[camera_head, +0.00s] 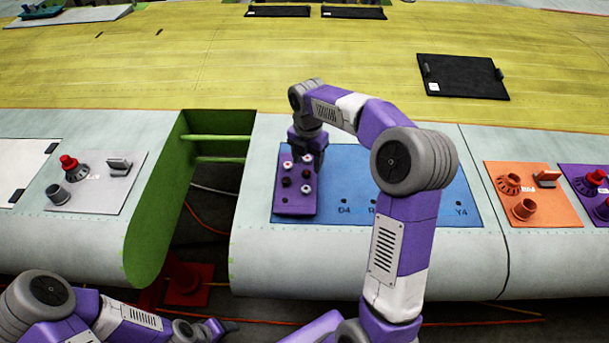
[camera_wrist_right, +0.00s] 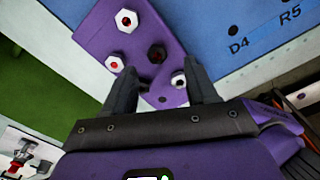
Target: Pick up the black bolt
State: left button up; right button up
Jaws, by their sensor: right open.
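The black bolt (camera_wrist_right: 157,54) is a dark hex head on a purple plate (camera_wrist_right: 95,28), seen in the right wrist view. White bolts with red or dark centres stand around it. My right gripper (camera_wrist_right: 159,70) is open, with its fingers apart above the plate on either side of the black bolt's line; I cannot tell whether they touch anything. In the head view the right gripper (camera_head: 308,147) hangs over the far end of the purple plate (camera_head: 294,208), hiding part of it. My left gripper (camera_head: 216,328) is low at the left, its jaws too small to read.
The plate lies on a blue panel (camera_head: 420,205) marked with letters. A green-edged gap (camera_head: 160,215) opens to the left. A grey panel (camera_head: 105,190) with a red knob is further left, and an orange panel (camera_head: 545,210) with fittings is at the right.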

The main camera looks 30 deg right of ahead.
aim_at(307, 172)
jog(key=f, duration=0.4)
jog(key=shift+w+f, duration=0.2)
jog(key=shift+f, duration=0.15)
grip_shut()
notch_tip(307, 172, up, 10)
jog(key=shift+p, duration=0.35)
